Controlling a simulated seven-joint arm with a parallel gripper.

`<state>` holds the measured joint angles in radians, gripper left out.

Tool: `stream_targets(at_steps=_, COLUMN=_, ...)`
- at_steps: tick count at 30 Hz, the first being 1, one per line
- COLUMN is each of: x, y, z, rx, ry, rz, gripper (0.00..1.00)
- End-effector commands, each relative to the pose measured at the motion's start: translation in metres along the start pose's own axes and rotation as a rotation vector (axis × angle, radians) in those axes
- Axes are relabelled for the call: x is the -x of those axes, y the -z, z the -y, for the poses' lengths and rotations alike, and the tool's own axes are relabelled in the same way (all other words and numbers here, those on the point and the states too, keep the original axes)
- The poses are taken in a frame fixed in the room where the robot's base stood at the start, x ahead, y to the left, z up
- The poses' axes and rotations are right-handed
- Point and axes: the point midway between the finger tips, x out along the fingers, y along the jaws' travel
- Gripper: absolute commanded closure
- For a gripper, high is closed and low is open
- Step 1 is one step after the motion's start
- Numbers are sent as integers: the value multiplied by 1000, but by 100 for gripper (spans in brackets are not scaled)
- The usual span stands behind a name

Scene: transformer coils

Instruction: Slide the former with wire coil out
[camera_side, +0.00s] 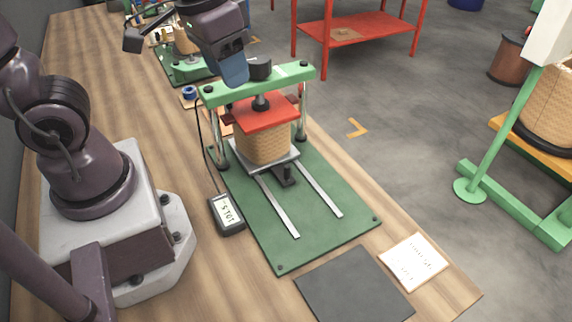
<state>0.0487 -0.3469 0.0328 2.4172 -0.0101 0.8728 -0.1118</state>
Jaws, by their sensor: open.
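The former with wire coil (262,143) is a tan, wound block. It stands upright on a light plate (262,160) at the inner end of two metal rails (280,205). A red press plate (265,113) sits right above it; I cannot tell whether they touch. The green press frame (292,75) spans over it, with a black knob (260,68) on top. My gripper (235,78) is above the left part of the crossbar, close to the knob, and apart from the coil. It is open and seems empty; its fingertips are hard to make out.
The green base (340,225) is clear in front of the rails. A cabled display box (226,214) stands left of it. A dark mat (354,287) and a paper note (413,261) lie nearer. Another green fixture (185,70) stands behind. The table's right edge drops to the floor.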

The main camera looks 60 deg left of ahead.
Motion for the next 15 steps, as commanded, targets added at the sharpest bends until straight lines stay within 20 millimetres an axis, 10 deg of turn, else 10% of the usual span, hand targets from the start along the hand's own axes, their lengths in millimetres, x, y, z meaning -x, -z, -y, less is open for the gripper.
stream_targets(at_steps=15, x=-145, y=58, z=-2, rx=1288, ry=209, rz=187, gripper=58)
